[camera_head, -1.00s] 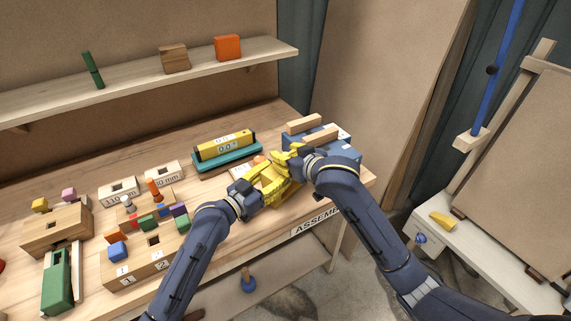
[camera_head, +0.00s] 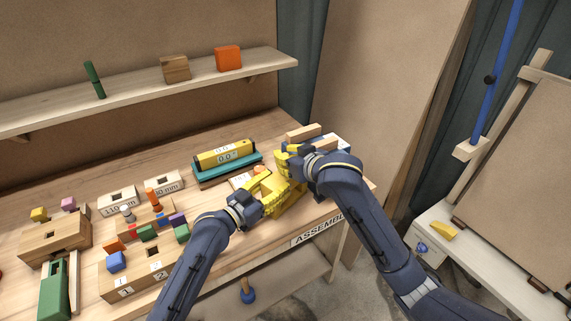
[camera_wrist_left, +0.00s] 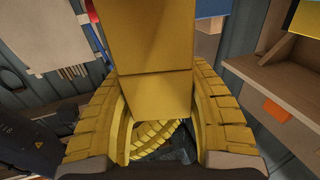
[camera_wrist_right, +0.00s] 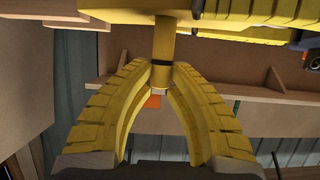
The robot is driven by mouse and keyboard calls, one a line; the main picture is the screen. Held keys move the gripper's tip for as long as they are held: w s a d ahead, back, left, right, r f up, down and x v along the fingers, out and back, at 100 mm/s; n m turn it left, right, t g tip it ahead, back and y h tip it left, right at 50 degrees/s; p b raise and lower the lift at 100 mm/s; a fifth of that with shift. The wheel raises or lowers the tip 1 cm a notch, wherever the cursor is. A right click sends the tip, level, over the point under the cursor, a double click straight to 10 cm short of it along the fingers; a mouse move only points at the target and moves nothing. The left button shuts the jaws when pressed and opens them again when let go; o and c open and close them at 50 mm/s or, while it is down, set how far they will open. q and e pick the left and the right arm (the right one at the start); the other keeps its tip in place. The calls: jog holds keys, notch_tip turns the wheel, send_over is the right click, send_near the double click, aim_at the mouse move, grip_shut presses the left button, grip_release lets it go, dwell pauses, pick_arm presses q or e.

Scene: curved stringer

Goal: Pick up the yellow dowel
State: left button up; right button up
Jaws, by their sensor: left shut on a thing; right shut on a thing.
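The yellow dowel (camera_wrist_right: 163,42) is in the right wrist view, a slim round rod with a dark band near its pale lower end. My right gripper (camera_wrist_right: 160,80) is shut on it near that end. The dowel's other end meets a larger yellow piece; I cannot tell whether it sits in it. My left gripper (camera_wrist_left: 158,110) is shut on a broad yellow block (camera_wrist_left: 155,60) in the left wrist view. In the head view my left gripper (camera_head: 275,198) and right gripper (camera_head: 285,165) are close together over the bench, and yellow fingers hide the dowel there.
A yellow level on a teal base (camera_head: 228,165) stands behind the grippers. Wooden blocks (camera_head: 305,133) are behind the right arm. Slotted blocks and coloured pieces crowd the bench's left (camera_head: 150,262). A shelf (camera_head: 140,90) hangs above; a white side table (camera_head: 465,250) is right.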

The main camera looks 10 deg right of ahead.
aim_at(267, 191)
notch_tip(267, 191, up, 25)
jog(key=shift+f, duration=0.2)
dwell(0.4)
pick_arm(q)
jog(key=o, duration=2.1)
jog(key=shift+a, duration=0.1)
jog(key=shift+v, duration=2.35)
jog(key=shift+s, duration=0.1)
